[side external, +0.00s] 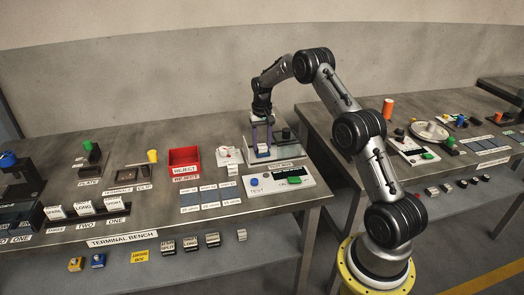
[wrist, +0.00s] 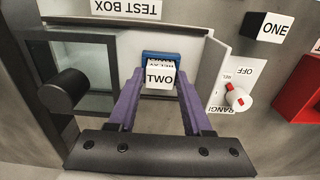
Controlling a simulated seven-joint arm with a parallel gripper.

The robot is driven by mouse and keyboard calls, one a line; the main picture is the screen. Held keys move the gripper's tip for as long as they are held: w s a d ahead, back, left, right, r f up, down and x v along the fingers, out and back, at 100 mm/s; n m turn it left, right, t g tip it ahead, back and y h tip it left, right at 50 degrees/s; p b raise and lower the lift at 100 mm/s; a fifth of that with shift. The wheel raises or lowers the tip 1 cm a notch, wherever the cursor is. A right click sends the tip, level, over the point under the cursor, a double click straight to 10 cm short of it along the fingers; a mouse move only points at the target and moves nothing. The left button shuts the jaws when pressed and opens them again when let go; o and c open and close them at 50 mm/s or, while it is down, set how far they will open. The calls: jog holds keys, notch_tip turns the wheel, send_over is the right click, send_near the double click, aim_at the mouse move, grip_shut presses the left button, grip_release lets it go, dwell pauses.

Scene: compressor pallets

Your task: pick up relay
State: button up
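The relay is a small blue block (wrist: 161,56) with a white label piece lettered "RELAY" and "TWO" (wrist: 160,77). It stands in the box labelled TEST BOX, and in the side view the relay (side external: 263,153) shows below my gripper. My gripper (wrist: 159,72) points down with its two purple fingers on the left and right of the relay. Narrow gaps show between the fingers and the white label piece. The fingers look open and hold nothing that I can see. In the side view my gripper (side external: 262,146) is low over the box.
A white panel with a RANGE knob (wrist: 238,98) is right of the fingers in the wrist view. A black knob (wrist: 65,90) is at the left. A red reject bin (side external: 185,158) and a TEST button panel (side external: 278,181) stand nearby. A second bench is at the right.

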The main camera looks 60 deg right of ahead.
grip_shut()
jog(key=shift+r, duration=0.1)
